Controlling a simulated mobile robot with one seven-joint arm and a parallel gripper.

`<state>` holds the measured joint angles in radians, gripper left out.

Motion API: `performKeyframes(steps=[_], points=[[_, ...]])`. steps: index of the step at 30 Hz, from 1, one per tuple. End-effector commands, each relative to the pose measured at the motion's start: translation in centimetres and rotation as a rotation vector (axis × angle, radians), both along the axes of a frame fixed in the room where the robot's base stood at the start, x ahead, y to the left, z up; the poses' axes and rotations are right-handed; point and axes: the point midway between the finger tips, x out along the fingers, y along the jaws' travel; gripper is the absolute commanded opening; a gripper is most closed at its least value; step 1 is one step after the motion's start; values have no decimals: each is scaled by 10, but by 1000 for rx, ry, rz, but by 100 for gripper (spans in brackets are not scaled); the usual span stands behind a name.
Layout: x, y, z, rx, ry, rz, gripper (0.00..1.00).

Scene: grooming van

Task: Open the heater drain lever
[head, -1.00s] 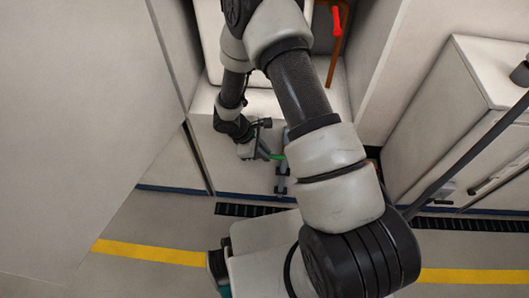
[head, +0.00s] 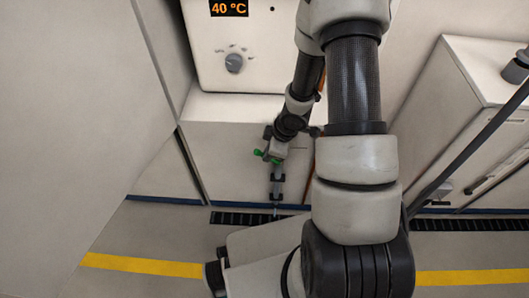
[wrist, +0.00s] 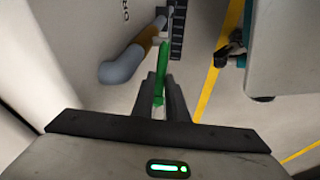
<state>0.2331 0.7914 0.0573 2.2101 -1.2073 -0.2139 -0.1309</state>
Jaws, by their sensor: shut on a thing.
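The green drain lever (wrist: 161,72) runs between the two fingers of my gripper (wrist: 159,100) in the wrist view, and the gripper is shut on it. In the head view, my gripper (head: 276,150) is at the drain pipe, low on the front of the white housing. Green parts of the lever (head: 258,153) show just left of and below the gripper. The grey drain pipe (head: 277,188) runs down below it. In the wrist view, the pipe (wrist: 124,68) with its brown band lies left of the lever. The lever's gripped part is partly hidden by the fingers.
The white heater (head: 270,40) above has a "40 °C" display and a grey knob (head: 234,63). A white cabinet (head: 465,110) stands at right and a pale panel (head: 70,120) at left. A dark floor grate (head: 240,218) lies below. The floor in front is open.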

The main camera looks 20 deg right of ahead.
Motion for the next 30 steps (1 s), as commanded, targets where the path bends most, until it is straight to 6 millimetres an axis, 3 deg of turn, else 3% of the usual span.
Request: performKeyframes(steps=[10, 25, 26, 27, 29, 30], points=[[-3, -9, 6, 127, -39, 0, 0], [-4, -10, 4, 146, -45, 2, 0], [-4, -10, 4, 145, -45, 2, 14], [-4, -10, 4, 145, -45, 2, 21], [-4, -10, 4, 145, -45, 2, 31], [-4, -10, 4, 145, -46, 2, 32]])
